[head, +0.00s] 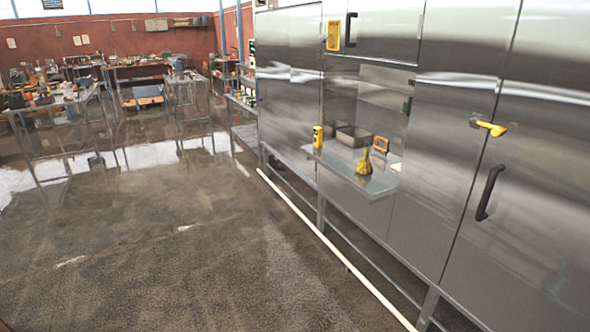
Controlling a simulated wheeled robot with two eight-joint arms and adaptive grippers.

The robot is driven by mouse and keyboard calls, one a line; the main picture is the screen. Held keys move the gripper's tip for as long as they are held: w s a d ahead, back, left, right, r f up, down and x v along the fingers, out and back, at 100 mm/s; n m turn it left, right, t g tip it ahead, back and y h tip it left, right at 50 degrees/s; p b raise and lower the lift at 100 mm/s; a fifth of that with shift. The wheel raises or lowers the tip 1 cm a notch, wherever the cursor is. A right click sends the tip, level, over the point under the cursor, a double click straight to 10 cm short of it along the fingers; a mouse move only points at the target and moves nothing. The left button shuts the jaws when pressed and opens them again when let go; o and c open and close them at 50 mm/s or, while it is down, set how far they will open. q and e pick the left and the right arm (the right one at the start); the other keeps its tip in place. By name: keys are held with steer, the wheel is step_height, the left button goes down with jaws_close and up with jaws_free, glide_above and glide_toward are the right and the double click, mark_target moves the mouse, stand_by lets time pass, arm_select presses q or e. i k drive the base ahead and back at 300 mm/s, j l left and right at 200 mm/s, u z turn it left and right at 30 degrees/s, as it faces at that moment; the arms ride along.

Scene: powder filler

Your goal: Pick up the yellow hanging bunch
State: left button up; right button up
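A yellow bunch (364,164), wide at the bottom and narrow at the top, is on the metal shelf (340,172) that juts out of the steel cabinet. It appears to rest on the shelf near its front edge rather than hang. Neither of my grippers shows in the head view.
A yellow device (318,137), a grey bin (353,137) and an orange-brown framed item (380,145) are on or behind the shelf. A yellow-handled latch (490,127) and dark door handle (486,193) stick out at right. A pale floor rail (310,226) runs along the cabinet.

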mark_target(364, 167)
steer(key=i+l+z, duration=0.1)
steer(key=i+z, duration=0.25)
steer(key=i, duration=0.15)
steer(key=i+z, duration=0.35)
steer(key=i+u, duration=0.15)
steer(key=i, duration=0.25)
steer(key=i+l+u, duration=0.1)
steer(key=i, duration=0.35)
steer(key=l, duration=0.1)
